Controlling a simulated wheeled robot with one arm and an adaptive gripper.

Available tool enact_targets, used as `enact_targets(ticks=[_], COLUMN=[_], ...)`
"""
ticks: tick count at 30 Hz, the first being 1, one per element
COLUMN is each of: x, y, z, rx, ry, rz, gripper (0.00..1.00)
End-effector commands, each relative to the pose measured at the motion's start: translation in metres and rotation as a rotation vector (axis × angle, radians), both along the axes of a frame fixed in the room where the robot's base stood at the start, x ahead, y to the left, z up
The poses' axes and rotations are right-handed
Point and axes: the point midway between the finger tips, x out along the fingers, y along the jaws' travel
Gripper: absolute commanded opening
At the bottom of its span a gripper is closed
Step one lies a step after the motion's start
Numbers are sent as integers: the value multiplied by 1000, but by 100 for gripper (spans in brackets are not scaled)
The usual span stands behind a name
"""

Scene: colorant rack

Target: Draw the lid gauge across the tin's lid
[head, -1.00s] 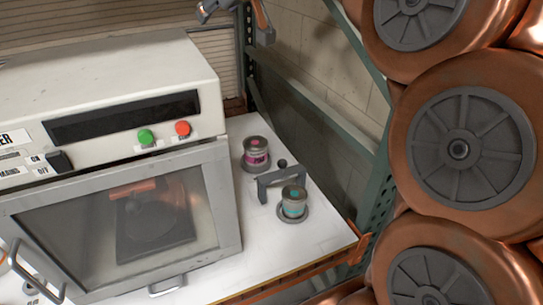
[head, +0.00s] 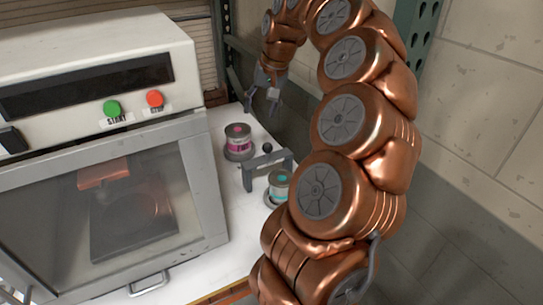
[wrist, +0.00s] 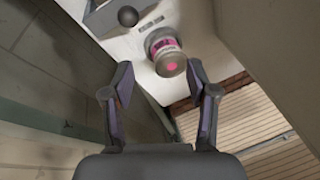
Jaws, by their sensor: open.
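The lid gauge (head: 251,177) is a grey bridge-shaped piece with a dark ball knob, standing on the white shelf between two tins. One tin (head: 238,144) has a pink label and a pink spot on its lid; the other tin (head: 279,190) has a teal label and stands nearer, partly behind my arm. My gripper (head: 262,102) is open and empty, above and beyond the pink tin. In the wrist view the pink tin (wrist: 163,45) lies ahead of the open fingers (wrist: 160,82), apart from them. The gauge (wrist: 105,16) shows at the top left there.
A white oven-like cabinet (head: 90,60) with green and red buttons and a glass door stands left of the tins. A green rack post (head: 415,35) and a block wall (head: 480,120) are at the right. Bare shelf (head: 235,235) shows in front of the gauge.

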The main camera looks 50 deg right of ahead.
Motion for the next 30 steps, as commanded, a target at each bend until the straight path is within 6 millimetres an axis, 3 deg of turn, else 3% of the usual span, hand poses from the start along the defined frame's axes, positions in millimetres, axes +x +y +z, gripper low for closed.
enact_targets(ticks=[1,6,17,30], x=[-3,-17,-18,-11], y=[-4,-11,-9,-4], z=[-23,-54,-79,-127], rx=[32,94,109,109], ry=[45,146,172,172], rz=[-39,-138,-158,-158], gripper=[58,58,58,58])
